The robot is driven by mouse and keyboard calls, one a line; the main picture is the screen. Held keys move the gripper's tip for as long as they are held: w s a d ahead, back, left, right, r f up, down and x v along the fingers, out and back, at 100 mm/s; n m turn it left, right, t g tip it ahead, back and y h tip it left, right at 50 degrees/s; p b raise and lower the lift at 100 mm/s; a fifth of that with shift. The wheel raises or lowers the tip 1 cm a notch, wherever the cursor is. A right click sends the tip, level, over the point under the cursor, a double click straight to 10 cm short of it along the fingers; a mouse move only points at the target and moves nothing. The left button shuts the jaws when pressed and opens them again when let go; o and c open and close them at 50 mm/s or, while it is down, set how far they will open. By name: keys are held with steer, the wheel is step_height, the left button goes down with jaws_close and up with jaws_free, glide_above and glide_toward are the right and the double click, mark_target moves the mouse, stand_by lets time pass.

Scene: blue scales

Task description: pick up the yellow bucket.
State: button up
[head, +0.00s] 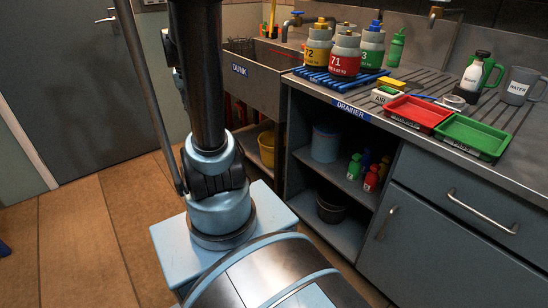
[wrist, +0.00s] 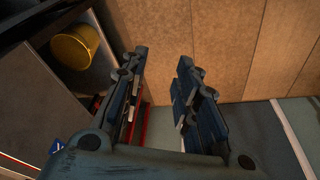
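In the wrist view the yellow bucket (wrist: 74,47) shows at the upper left, inside the dark cabinet opening. My gripper (wrist: 162,75) is open with a gap between its two fingers and nothing in it. The bucket is to the left of the fingers and apart from them. My gripper is out of sight in the head view.
The sink (head: 262,72) is above the bucket. A blue container (head: 325,143), small coloured bottles (head: 371,178) and a dark pot (head: 333,207) occupy neighbouring shelves. Canisters and red and green trays (head: 473,137) crowd the counter.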

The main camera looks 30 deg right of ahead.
steer(key=w+d+f+m, duration=0.35)
steer(key=w+d, duration=0.55)
steer(key=w, duration=0.3)
steer(key=m+h, duration=0.4)
steer(key=m, duration=0.1)
glide_above(261, 137)
steer(key=s+a, duration=0.1)
steer(key=a, duration=0.2)
steer(key=f, duration=3.4)
steer(key=shift+d+f, duration=0.15)
steer(key=shift+d, duration=0.1)
steer(key=shift+x, duration=3.2)
steer(key=shift+s+a, duration=0.1)
steer(key=shift+a, duration=0.05)
steer(key=shift+c, duration=0.3)
